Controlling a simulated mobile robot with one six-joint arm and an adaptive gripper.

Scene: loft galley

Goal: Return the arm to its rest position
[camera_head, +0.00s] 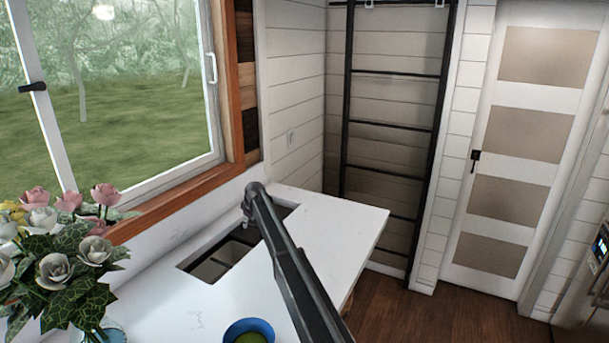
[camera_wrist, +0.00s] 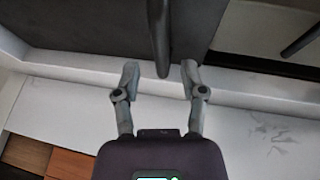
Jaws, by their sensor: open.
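My arm reaches from the bottom of the head view up over the white counter (camera_head: 345,222). My gripper (camera_head: 246,220) is at its far end, small and partly hidden, by the far end of the sink cutout. In the wrist view my gripper (camera_wrist: 160,74) is open, its two grey fingers apart. A dark rounded bar (camera_wrist: 160,35) shows between and beyond the fingertips; I cannot tell what it is or whether it touches them. I see nothing held.
The sink opening (camera_head: 207,268) lies left of my arm. A blue bowl (camera_head: 249,328) stands at the counter's front. A flower vase (camera_head: 108,331) is at left, below the window (camera_head: 125,110). A black ladder (camera_head: 396,73) stands behind. The counter right of my arm is clear.

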